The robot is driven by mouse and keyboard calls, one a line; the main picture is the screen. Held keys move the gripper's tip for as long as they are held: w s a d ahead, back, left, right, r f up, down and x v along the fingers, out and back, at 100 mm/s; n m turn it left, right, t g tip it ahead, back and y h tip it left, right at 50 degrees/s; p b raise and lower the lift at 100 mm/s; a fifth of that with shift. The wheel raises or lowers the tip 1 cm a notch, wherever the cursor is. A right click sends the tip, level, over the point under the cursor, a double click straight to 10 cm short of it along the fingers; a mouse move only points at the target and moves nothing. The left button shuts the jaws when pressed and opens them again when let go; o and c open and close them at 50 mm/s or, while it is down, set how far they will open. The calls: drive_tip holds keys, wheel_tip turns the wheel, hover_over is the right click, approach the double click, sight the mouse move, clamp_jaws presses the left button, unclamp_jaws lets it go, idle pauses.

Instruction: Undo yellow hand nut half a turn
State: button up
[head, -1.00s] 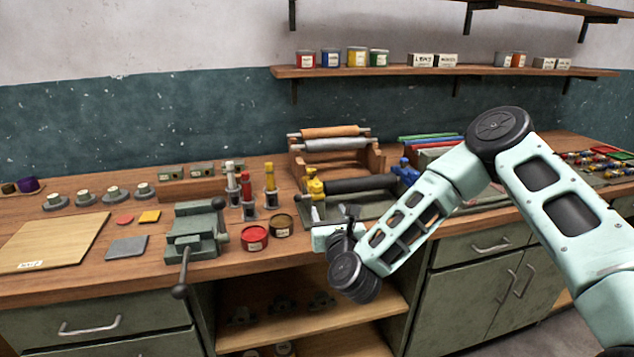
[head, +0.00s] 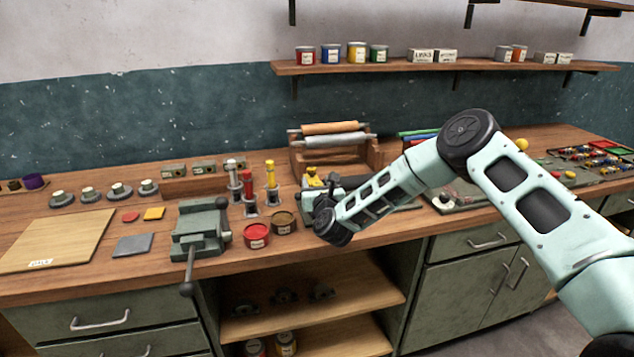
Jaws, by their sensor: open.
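The yellow hand nut (head: 312,176) stands at the left end of the roller assembly on the bench, in front of the rack with the wooden roller. Its lower part is partly covered by my gripper. My gripper (head: 322,187) is right at the nut, its jaws open around or just beside it; the view is too small to tell which. No clear contact shows. My wrist and forearm hide the dark roller and the blue hand nut at its other end.
A red tin (head: 257,236) and a brown tin (head: 284,222) stand left of my gripper. Upright red and yellow-topped tools (head: 271,182) and a green vise (head: 200,230) stand farther left. The roller rack (head: 340,150) rises close behind. Open shelves lie below the bench edge.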

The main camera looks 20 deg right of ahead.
drive_tip(key=c, duration=1)
drive_tip(key=shift+o, duration=0.2)
drive_tip(key=shift+f, duration=0.1)
drive_tip(key=shift+b, duration=0.3)
